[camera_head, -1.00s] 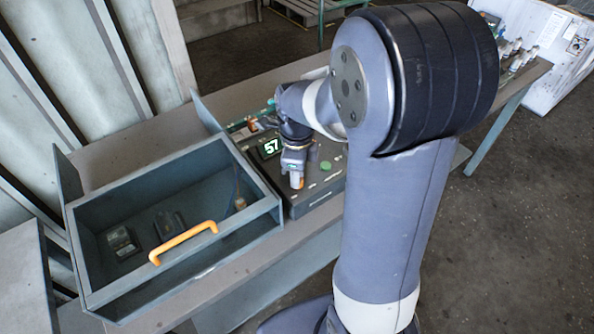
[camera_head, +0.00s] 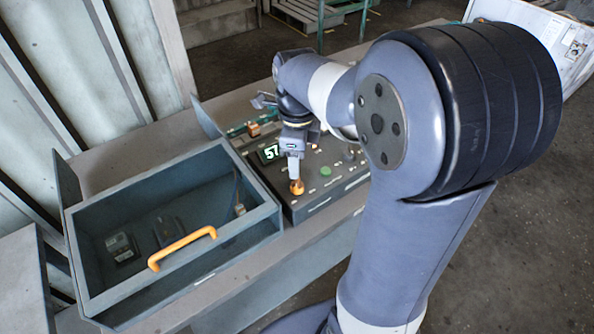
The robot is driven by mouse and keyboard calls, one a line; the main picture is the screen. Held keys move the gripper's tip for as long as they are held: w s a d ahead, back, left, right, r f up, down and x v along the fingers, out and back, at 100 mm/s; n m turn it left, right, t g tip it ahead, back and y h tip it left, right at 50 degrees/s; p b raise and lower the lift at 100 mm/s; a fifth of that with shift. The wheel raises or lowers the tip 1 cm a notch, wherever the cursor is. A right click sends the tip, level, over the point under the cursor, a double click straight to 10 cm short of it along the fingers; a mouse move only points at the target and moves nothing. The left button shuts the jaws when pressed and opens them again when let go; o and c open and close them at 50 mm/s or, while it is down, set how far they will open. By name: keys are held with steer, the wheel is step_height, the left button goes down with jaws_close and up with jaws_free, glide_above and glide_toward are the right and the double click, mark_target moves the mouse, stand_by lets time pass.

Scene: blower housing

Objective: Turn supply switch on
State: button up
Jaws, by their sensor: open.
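A dark control box (camera_head: 325,197) stands on the bench, right of the open drawer box. An orange knob (camera_head: 297,187) shows right at the tip of my gripper (camera_head: 295,178), near the box's front edge. I cannot tell whether the gripper touches the knob. The jaws are open and point down. No supply switch can be picked out for sure; part of the panel is hidden behind my gripper and arm.
A grey open-topped box (camera_head: 110,293) with an orange handle (camera_head: 182,247) stands at left, with small dark blocks (camera_head: 168,230) inside. The bench (camera_head: 150,140) is bare behind it. A white panel (camera_head: 545,35) stands at far right. My arm covers the bench's right part.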

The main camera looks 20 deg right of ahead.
mark_target(297, 182)
step_height(297, 182, up, 4)
steer(key=shift+f, duration=0.1)
stand_by(0.4)
step_height(297, 182, down, 11)
steer(key=shift+r, duration=0.1)
stand_by(0.4)
